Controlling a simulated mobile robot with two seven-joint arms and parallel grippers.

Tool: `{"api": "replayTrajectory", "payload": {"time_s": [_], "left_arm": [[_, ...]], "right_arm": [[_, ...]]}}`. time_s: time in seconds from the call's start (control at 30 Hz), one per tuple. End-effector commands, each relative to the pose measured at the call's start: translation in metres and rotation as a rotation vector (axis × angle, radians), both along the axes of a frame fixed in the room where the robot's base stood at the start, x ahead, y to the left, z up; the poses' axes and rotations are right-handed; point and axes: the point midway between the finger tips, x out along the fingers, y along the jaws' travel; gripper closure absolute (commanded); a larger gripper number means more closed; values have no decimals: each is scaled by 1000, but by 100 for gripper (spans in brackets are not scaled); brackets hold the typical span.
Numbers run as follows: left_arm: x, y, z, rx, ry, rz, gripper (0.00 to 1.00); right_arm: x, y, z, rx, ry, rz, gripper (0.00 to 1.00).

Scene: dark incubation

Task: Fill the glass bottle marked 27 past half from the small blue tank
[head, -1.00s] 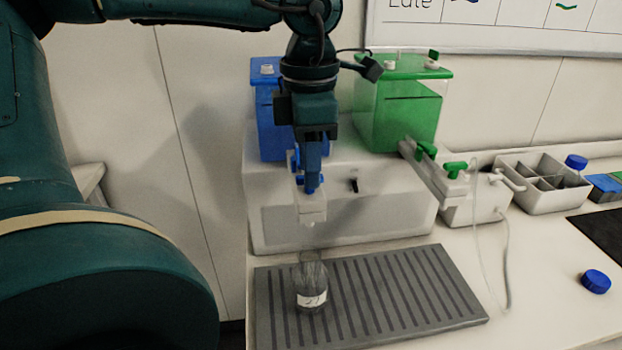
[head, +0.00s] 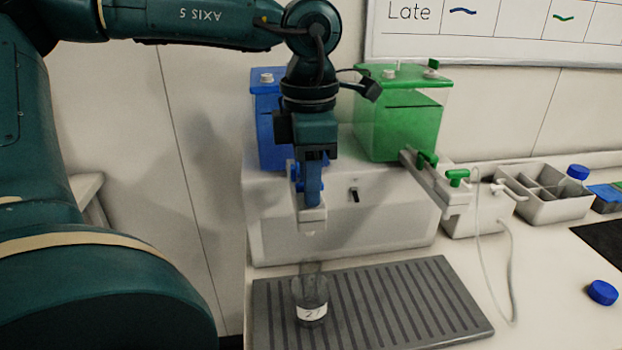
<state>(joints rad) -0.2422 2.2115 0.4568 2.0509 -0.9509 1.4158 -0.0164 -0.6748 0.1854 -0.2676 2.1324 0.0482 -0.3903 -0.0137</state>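The glass bottle (head: 310,297), with a white label that seems to read 27, stands upright on the grey ribbed drip tray (head: 405,300). The white spout (head: 312,222) of the blue tank's tap is above its neck. I cannot make out a liquid level in the bottle. The small blue tank (head: 268,125) is at the back, partly hidden by my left arm. My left gripper (head: 313,188) points down at the blue tap (head: 297,182), its fingers overlapping it. I cannot tell whether they grip it. My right gripper is out of view.
A green tank (head: 400,120) with green taps (head: 457,177) stands to the right. A divided white bin (head: 545,195) holds a blue-capped bottle (head: 578,176). A loose blue cap (head: 602,292) lies on the bench at right. The bench right of the tray is mostly clear.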

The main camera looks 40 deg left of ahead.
Motion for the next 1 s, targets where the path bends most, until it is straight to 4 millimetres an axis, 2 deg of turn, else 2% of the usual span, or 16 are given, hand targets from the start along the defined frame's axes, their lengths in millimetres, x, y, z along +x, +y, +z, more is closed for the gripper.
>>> {"api": "replayTrajectory", "payload": {"time_s": [0.5,0.8,1.0], "left_arm": [[0,0,17,1,0,0,69],[0,0,18,0,0,0,69],[0,0,18,0,0,0,85]], "right_arm": [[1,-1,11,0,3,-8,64],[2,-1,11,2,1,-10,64],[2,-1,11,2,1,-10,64]]}}
